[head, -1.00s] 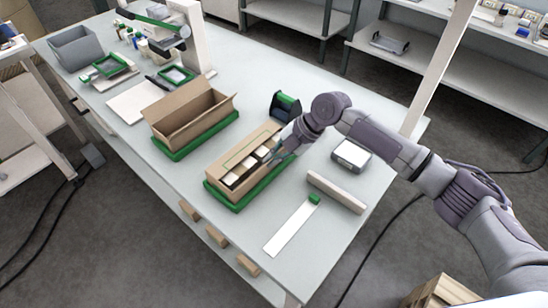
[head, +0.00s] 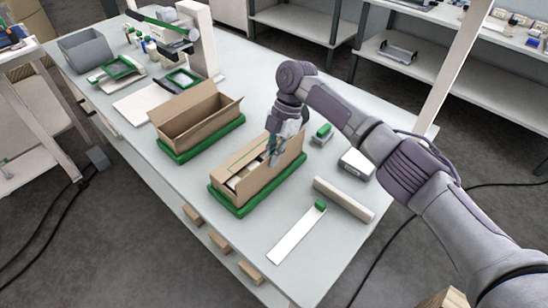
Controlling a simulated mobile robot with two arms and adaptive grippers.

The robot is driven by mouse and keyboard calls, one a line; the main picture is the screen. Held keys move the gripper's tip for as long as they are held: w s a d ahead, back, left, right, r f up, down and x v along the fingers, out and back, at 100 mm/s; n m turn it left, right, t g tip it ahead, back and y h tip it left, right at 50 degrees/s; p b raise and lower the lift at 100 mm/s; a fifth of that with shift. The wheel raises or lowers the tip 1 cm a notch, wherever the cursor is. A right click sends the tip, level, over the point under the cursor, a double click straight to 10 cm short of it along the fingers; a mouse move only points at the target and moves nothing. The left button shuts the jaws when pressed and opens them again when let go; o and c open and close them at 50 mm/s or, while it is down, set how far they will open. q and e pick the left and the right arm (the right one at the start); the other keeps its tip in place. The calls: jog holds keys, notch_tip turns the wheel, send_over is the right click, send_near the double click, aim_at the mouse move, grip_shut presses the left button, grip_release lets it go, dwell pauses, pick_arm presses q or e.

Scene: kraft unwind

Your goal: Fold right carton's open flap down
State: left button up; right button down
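The right carton (head: 262,184) is a brown open-topped box on a green tray (head: 229,208) in the middle of the table. Pale items (head: 240,179) show inside its near-left part. A brown flap (head: 291,156) stands raised along its far right side. My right gripper (head: 270,160) points down over the carton's top, beside that flap. The gripper's fingers are small and partly merge with the carton, so I cannot tell whether they touch it or are open. My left gripper is not in view.
Another open carton (head: 193,122) stands on a green tray to the left. A pale bar (head: 343,199), a white strip with a green end (head: 297,236), a scale-like box (head: 356,164) and a green-topped item (head: 322,134) lie to the right. Wooden blocks (head: 220,240) line the front edge.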

dwell(0.3)
jog(key=c, duration=1.4)
grip_release()
jog(key=shift+o, duration=0.2)
jog(key=v, duration=1.2)
